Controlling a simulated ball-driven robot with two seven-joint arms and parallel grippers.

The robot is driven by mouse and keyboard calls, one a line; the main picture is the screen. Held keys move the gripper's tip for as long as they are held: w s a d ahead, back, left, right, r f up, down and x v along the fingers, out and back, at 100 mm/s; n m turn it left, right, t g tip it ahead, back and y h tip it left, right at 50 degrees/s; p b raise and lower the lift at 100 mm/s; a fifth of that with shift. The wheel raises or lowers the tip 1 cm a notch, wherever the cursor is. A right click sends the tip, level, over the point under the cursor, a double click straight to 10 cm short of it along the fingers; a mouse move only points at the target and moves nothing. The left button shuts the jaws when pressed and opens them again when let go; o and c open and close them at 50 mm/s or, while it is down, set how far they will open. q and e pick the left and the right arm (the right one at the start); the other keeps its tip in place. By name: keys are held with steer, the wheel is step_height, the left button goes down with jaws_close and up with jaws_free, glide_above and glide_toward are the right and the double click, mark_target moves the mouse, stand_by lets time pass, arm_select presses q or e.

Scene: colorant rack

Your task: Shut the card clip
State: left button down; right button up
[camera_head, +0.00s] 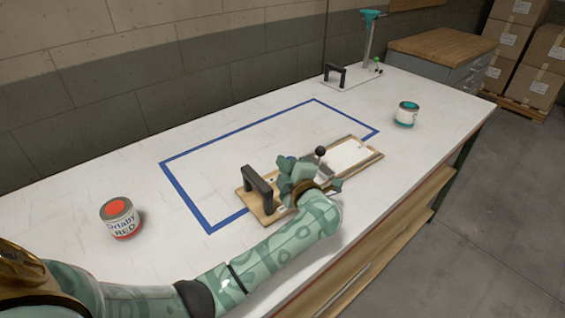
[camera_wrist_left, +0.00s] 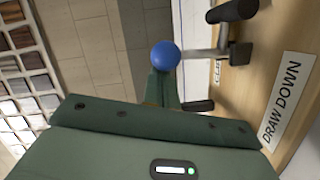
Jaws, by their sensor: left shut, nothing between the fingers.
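The wooden draw-down board (camera_head: 368,163) lies on the white bench with a white card (camera_head: 347,154) on its right part. A metal piece, likely the card clip (camera_head: 324,171), stands at the card's left end, partly hidden by my gripper. A black ball knob (camera_head: 320,151) rises there. My left gripper (camera_head: 296,174) is shut and empty over the board, between the black handle (camera_head: 257,186) and the card. In the left wrist view a blue ball knob (camera_wrist_left: 165,55) on a metal arm (camera_wrist_left: 203,54) is right by the fingertips; contact cannot be told. My right gripper is out of view.
A red-labelled can (camera_head: 120,218) stands at the left and a teal-topped can (camera_head: 406,114) at the right. A blue tape outline (camera_head: 185,193) surrounds clear bench behind the board. A small stand with a black handle (camera_head: 335,74) is at the far end.

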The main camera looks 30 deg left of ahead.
arm_select(q)
steer(key=shift+w+d+r+m+p, duration=0.1)
steer(key=shift+w+r+m+p, duration=0.15)
steer(key=shift+p, duration=0.4)
steer(key=m+p, duration=0.1)
steer(key=w+p, duration=0.1)
steer(key=shift+d+r+m+g+p, duration=0.2)
steer(key=shift+d+m+g+p, duration=0.1)
steer(key=shift+m, duration=0.05)
steer(key=shift+w+d+m+p, duration=0.1)
steer(key=shift+w+m+p, duration=0.2)
steer(key=shift+p, duration=0.05)
steer(key=shift+w+d+f+m+g, duration=0.15)
steer(key=shift+w+m+g, duration=0.2)
steer(key=shift+m+g, duration=0.05)
steer(key=shift+w+d+f, duration=0.15)
steer(key=shift+w+f, duration=0.05)
steer(key=shift+w, duration=0.25)
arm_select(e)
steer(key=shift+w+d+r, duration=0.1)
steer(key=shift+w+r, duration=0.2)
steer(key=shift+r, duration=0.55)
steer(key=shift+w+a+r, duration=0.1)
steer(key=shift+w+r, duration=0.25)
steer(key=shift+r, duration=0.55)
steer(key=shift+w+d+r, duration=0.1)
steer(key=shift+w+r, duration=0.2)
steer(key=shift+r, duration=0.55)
